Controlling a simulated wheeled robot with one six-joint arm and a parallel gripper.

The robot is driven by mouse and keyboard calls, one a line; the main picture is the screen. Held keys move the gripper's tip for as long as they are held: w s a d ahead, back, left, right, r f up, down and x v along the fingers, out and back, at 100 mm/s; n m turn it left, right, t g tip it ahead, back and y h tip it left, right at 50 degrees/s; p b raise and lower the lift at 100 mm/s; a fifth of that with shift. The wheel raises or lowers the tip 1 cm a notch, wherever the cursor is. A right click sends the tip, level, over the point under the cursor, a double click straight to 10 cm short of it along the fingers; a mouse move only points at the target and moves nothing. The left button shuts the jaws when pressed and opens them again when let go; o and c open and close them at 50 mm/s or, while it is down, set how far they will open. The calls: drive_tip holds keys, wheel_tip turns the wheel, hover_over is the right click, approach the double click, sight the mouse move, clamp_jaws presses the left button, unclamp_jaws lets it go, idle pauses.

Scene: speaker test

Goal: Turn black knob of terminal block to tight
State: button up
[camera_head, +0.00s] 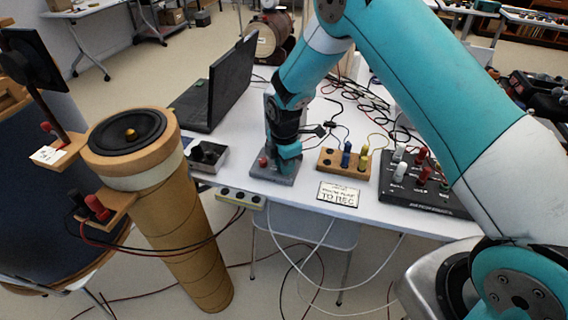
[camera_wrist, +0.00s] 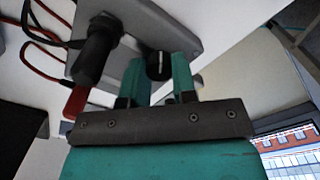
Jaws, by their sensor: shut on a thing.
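The terminal block is a grey box (camera_wrist: 205,25) in the wrist view, and its grey base (camera_head: 274,176) shows on the white table in the head view. The black knob (camera_wrist: 158,66) has a white line on it and sits between the two teal fingers of my gripper (camera_wrist: 157,72). My gripper is shut on the knob. In the head view my gripper (camera_head: 288,152) points down over the block, and the knob is hidden there. A black plug (camera_wrist: 97,50) and a red terminal (camera_wrist: 77,99) sit left of the knob in the wrist view. The red terminal also shows in the head view (camera_head: 263,161).
A wooden block with blue and yellow plugs (camera_head: 345,161), a label card (camera_head: 338,195) and a black panel with plugs (camera_head: 412,190) stand to the right. A laptop (camera_head: 225,85) is behind left. A speaker on a column (camera_head: 128,133) is at left. Loose cables lie behind.

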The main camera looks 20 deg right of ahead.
drive_tip(key=m, duration=0.5)
drive_tip(key=shift+w+m, duration=0.15)
drive_tip(key=shift+m, duration=0.15)
drive_tip(key=m, duration=1.1)
drive_tip(key=shift+r+b, duration=0.1)
drive_tip(key=shift+b, duration=0.25)
drive_tip(key=m, duration=0.5)
drive_tip(key=shift+w+d, duration=0.1)
drive_tip(key=m, duration=0.5)
drive_tip(key=shift+m, duration=0.4)
drive_tip(key=m, duration=1)
drive_tip(key=shift+d, duration=0.1)
drive_tip(key=shift+m, duration=2.5)
